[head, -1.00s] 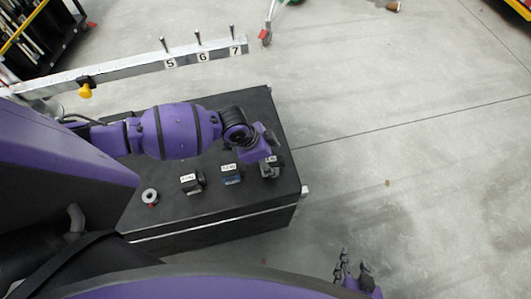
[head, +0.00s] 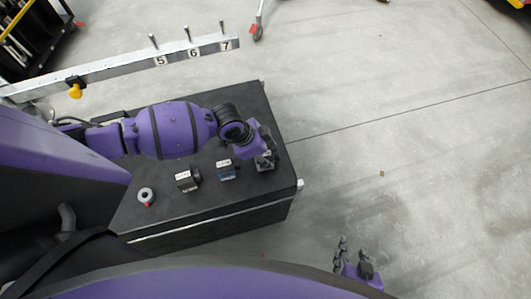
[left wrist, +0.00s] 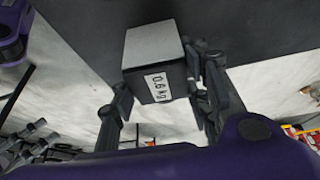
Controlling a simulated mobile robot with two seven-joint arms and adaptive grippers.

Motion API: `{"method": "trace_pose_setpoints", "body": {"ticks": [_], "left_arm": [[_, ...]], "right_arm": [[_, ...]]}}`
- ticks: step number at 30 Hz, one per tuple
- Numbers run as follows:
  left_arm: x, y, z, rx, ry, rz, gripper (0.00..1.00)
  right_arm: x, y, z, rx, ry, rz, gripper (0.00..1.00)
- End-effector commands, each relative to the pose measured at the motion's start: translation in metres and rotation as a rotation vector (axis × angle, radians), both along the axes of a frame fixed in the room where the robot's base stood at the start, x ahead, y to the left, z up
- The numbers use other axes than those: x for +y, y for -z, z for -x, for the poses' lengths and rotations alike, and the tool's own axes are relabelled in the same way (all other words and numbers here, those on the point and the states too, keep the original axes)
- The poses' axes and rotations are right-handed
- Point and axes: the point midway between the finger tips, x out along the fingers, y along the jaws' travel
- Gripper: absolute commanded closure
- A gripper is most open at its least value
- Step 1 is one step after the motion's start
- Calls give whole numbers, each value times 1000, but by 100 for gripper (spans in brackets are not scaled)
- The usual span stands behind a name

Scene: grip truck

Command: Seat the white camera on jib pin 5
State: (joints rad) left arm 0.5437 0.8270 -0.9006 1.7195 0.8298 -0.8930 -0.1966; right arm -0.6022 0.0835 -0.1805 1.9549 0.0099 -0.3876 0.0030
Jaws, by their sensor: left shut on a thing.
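The white camera (left wrist: 155,50) is a small box with a pale grey-white top and a dark face labelled 0.6 kg. My left gripper (left wrist: 165,105) is shut on it, with fingers on both sides. In the head view, my left gripper (head: 265,158) is at the right end of the black case top, and the camera is mostly hidden. I cannot tell whether it touches the case. Jib pin 5 (head: 153,41) stands upright and bare on the silver jib arm (head: 120,72), above the label 5. My right gripper (head: 353,256) is open and empty at the lower right.
Pin 6 (head: 187,34) and pin 7 (head: 222,28) are bare. The floor at right is clear.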

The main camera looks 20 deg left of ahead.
Motion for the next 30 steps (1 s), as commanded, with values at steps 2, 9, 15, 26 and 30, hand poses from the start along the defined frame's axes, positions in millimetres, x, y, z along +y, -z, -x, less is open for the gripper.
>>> {"method": "trace_pose_setpoints", "body": {"ticks": [2,9,15,26,30], "left_arm": [[0,0,0,0,-1,0,72],[0,0,0,1,-1,-1,75],[0,0,0,1,-1,-1,75],[0,-7,-1,-2,0,1,75],[0,-9,-1,-2,0,1,75]], "right_arm": [[1,0,1,1,2,-2,60],[1,1,1,1,2,-2,60],[0,0,-1,-2,-1,0,60],[-2,-7,-11,-19,-13,7,60],[-2,-9,-12,-23,-12,7,60]]}}
